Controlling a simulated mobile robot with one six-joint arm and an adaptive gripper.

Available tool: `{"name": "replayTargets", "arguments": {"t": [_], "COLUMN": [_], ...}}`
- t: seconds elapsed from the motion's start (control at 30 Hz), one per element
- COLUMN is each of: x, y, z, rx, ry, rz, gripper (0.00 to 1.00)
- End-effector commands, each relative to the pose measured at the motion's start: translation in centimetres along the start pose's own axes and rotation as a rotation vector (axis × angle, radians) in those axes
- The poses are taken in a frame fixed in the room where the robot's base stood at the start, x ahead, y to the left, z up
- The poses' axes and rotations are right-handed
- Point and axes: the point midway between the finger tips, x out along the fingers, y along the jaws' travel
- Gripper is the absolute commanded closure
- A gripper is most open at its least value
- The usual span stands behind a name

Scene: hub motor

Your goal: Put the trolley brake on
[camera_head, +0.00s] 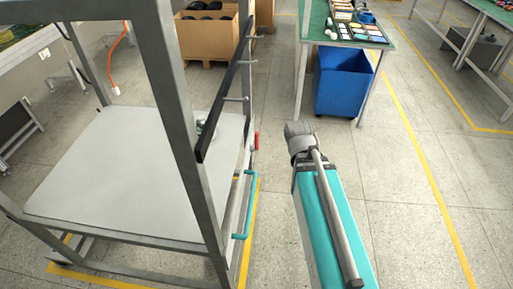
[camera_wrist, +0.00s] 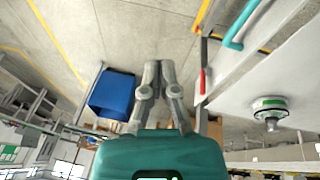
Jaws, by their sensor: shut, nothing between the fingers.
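The trolley (camera_head: 130,170) has a grey metal frame and a pale flat deck. A small red part (camera_head: 256,141) sticks out at its right side; it may be the brake lever. It also shows as an upright red piece (camera_wrist: 202,82) in the wrist view. A teal bar (camera_head: 244,208) is fixed lower along the same side, and also shows in the wrist view (camera_wrist: 240,25). My gripper (camera_wrist: 158,68) is shut and empty, to the left of the red part in the wrist view and apart from it. My arm hides the fingers in the head view.
A round metal part with a green ring (camera_wrist: 268,108) sits on the deck. A blue bin (camera_head: 341,82) stands under a table with small items at the back. A cardboard box (camera_head: 207,35) stands behind the trolley. The floor to the right is clear, with yellow lines.

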Motion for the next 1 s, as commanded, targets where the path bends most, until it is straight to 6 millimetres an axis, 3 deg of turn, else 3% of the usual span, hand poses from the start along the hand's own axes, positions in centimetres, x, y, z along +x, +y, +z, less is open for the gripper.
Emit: {"name": "replayTargets", "arguments": {"t": [0.03, 0.3, 1.0], "x": [1.5, 4.7, 10.4], "y": [0.2, 1.7, 3.4], "z": [-0.4, -3.3, -10.3], "rx": [-0.005, -0.045, -0.235], "ry": [0.029, 0.185, 0.579], "rz": [0.023, 0.142, 0.419], "gripper": [1.00, 1.00, 1.00]}}
